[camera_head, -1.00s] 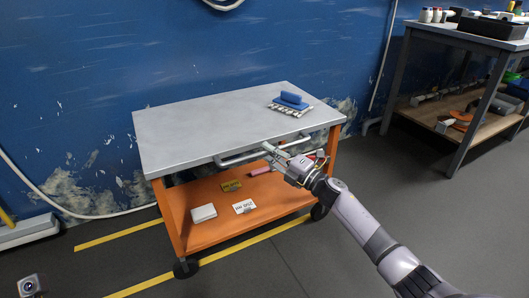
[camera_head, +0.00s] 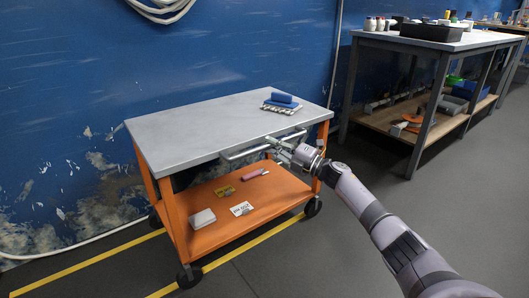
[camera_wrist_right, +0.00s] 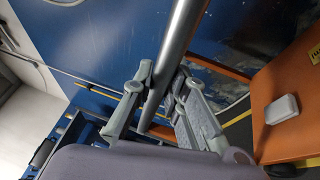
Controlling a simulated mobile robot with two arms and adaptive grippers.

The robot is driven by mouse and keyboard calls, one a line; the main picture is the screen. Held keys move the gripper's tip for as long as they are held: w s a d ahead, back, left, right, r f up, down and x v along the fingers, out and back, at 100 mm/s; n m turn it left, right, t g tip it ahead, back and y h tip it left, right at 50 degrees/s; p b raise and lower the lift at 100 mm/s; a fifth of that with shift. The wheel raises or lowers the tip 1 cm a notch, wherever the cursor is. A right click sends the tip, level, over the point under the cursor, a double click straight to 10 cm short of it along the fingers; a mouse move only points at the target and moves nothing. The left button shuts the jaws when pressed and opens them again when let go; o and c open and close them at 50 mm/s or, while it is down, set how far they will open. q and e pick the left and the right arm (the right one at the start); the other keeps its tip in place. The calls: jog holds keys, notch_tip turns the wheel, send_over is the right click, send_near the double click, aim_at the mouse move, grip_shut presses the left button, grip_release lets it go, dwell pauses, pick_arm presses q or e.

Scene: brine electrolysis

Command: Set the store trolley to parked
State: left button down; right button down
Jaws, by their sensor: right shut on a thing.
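The store trolley (camera_head: 200,136) has a grey top, an orange frame and lower shelf, and black wheels. It stands against the blue wall, close to yellow floor lines (camera_head: 228,258). My right gripper (camera_head: 270,141) is at the front handle bar (camera_head: 243,153). In the right wrist view the bar (camera_wrist_right: 172,62) runs between the fingers, and the gripper (camera_wrist_right: 160,92) is shut on it. My left gripper is not in view.
A blue block on a ribbed base (camera_head: 281,101) lies on the trolley top. The lower shelf holds a white box (camera_head: 202,219), small labels and a pink item (camera_head: 254,174). A workbench (camera_head: 420,42) stands at the right. Grey floor in front is clear.

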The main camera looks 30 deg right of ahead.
jog(key=shift+d, duration=0.35)
jog(key=c, duration=1.8)
grip_release()
jog(key=shift+d, duration=0.1)
jog(key=shift+o, duration=1.2)
jog(key=shift+a, duration=0.2)
jog(key=shift+s+d+f, duration=0.1)
jog(key=shift+s+f, duration=0.05)
jog(key=shift+s, duration=0.15)
jog(key=v, duration=1.1)
jog(key=shift+s+d, duration=0.15)
